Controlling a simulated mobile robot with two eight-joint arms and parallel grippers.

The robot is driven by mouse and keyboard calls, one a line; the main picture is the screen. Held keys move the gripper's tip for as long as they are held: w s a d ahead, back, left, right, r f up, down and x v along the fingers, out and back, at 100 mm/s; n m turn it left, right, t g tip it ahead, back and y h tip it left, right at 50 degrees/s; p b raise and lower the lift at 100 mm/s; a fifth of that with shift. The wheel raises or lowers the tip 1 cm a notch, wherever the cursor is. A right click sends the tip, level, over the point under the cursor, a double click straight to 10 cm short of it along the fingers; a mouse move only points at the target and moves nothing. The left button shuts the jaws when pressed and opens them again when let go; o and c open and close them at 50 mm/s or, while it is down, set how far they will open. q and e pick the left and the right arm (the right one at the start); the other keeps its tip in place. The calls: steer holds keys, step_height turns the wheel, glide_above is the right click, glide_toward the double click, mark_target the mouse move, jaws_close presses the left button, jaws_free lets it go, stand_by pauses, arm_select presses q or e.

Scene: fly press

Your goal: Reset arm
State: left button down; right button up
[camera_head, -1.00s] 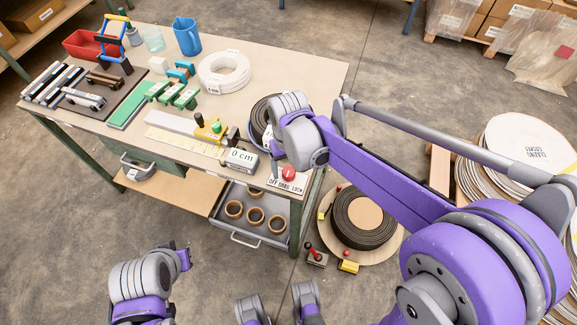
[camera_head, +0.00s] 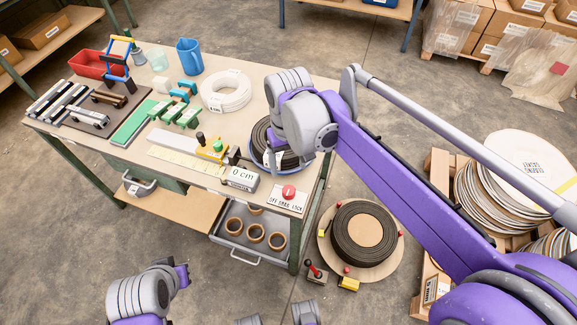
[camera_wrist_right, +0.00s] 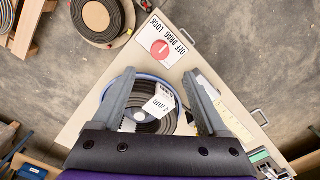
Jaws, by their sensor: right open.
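My right gripper (camera_head: 278,157) is above the near right part of the workbench, over the dark coil (camera_head: 262,136) with a blue rim. The wrist body hides part of the coil. In the right wrist view, my right gripper (camera_wrist_right: 160,78) has its two grey fingers wide apart. The coil (camera_wrist_right: 150,126) and its white tag show between and below them, and nothing is held. The purple and grey part of my left arm shows at the lower left of the head view, but its gripper cannot be made out.
A large dark coil (camera_head: 362,238) lies on the floor at right.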

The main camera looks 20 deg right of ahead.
stand_by(0.4)
steer(key=s+d+t+p, duration=0.2)
steer(key=s+d+p, duration=0.1)
steer(key=s, duration=0.4)
steer(key=s+d+f+m+t+p, duration=0.1)
steer(key=s+d+t+p, duration=0.2)
steer(key=s, duration=0.4)
steer(key=shift+d+f, duration=0.15)
steer(key=shift+d, duration=0.1)
stand_by(0.9)
